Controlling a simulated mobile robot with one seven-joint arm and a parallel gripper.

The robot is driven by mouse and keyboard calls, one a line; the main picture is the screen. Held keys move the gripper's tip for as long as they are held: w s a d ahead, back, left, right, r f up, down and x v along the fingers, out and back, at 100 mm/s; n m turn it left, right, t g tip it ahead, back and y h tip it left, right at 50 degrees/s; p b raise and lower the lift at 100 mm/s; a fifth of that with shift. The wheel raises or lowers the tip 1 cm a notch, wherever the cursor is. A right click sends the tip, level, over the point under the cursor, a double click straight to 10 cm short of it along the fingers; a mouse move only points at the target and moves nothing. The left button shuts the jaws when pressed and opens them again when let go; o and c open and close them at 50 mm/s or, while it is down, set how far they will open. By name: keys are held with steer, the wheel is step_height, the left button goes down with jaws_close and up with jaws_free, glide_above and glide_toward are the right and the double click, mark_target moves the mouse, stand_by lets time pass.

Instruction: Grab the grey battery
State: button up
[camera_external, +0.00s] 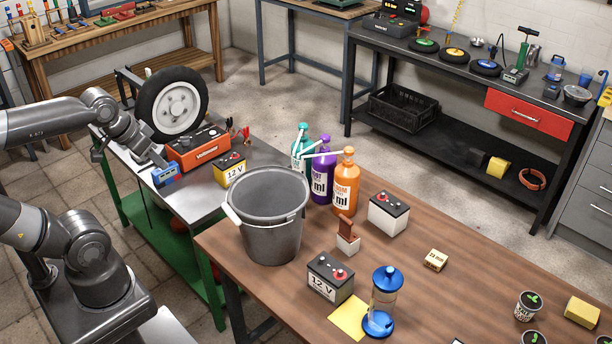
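A dark grey battery (323,287) with a black top, red and pale terminals and a "12 V" label stands upright on the brown wooden table (455,290), in front of the grey bucket. A white-bodied battery (387,218) with a dark top stands further back on the same table. A yellow and black 12 V battery (229,171) stands on the metal table at the left. My gripper (160,164) is over the metal table, beside a small blue device (166,177) and the orange charger, well away from the dark grey battery. Its fingers are too small to read.
A tall grey bucket (272,232) stands between my arm and the dark grey battery. Teal, purple and orange bottles (345,186) stand behind it. A blue-topped dispenser (383,303) and yellow sheet (349,317) are close beside the dark battery. A brown-and-white item (347,240) stands behind it.

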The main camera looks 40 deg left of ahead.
stand_by(0.4)
steer(key=o, duration=1.4)
